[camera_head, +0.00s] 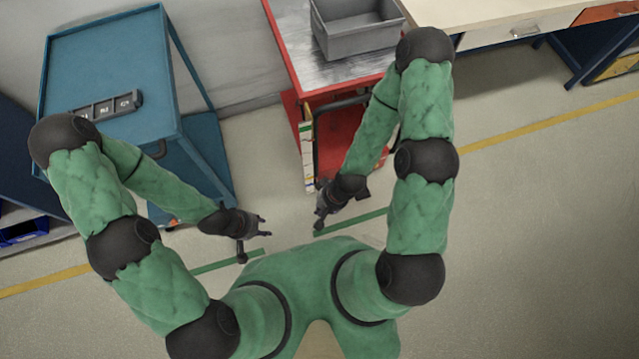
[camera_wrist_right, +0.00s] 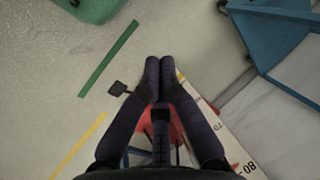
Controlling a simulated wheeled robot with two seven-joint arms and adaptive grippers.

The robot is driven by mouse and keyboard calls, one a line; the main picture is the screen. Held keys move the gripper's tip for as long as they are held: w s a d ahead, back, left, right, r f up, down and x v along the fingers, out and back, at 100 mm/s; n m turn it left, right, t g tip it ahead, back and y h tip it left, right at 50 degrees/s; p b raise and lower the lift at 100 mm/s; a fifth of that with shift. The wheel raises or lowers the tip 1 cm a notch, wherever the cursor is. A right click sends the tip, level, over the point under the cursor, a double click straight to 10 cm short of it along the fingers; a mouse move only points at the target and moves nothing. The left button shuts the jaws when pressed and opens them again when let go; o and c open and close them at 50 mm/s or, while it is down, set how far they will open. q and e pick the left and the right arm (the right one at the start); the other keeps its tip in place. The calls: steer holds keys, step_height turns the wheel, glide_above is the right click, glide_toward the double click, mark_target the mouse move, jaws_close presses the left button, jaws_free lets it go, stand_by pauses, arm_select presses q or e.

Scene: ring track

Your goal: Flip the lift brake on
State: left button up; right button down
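A red lift cart (camera_head: 290,35) with a worn grey top stands at the upper middle of the head view. A white scale strip with numbers runs along its side and shows in the right wrist view (camera_wrist_right: 222,130). A small dark pad (camera_wrist_right: 118,89) on a thin stem shows left of my right fingers; I cannot tell whether it is the lift brake or how it is set. My right gripper (camera_head: 321,224) is below the cart's near side; its fingertips (camera_wrist_right: 159,62) are together with nothing between them. My left gripper (camera_head: 257,238) is empty, fingers apart, over the floor left of it.
A grey bin (camera_head: 358,30) sits on the red cart. A workbench (camera_head: 500,20) with drawers is at the upper right. The floor (camera_head: 520,230) at the right is clear.

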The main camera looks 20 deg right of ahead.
steer(key=w+d+f+n+b, duration=0.2)
steer(key=w+d+f+n, duration=0.3)
steer(key=w+f+n, duration=0.5)
steer(key=w+d+f+n+y+b, duration=0.1)
steer(key=w+d+f+n+b, duration=0.2)
steer(key=f, duration=1.4)
steer(key=shift+w+d+f+n+g, duration=0.35)
steer(key=shift+w+d+n, duration=1.1)
steer(key=shift+w+n, duration=2.85)
steer(key=shift+w+m, duration=0.55)
steer(key=shift+m, duration=0.05)
steer(key=b+x, duration=0.4)
steer(key=x, duration=0.6)
steer(key=shift+a+r, duration=0.1)
steer(key=shift+r, duration=0.1)
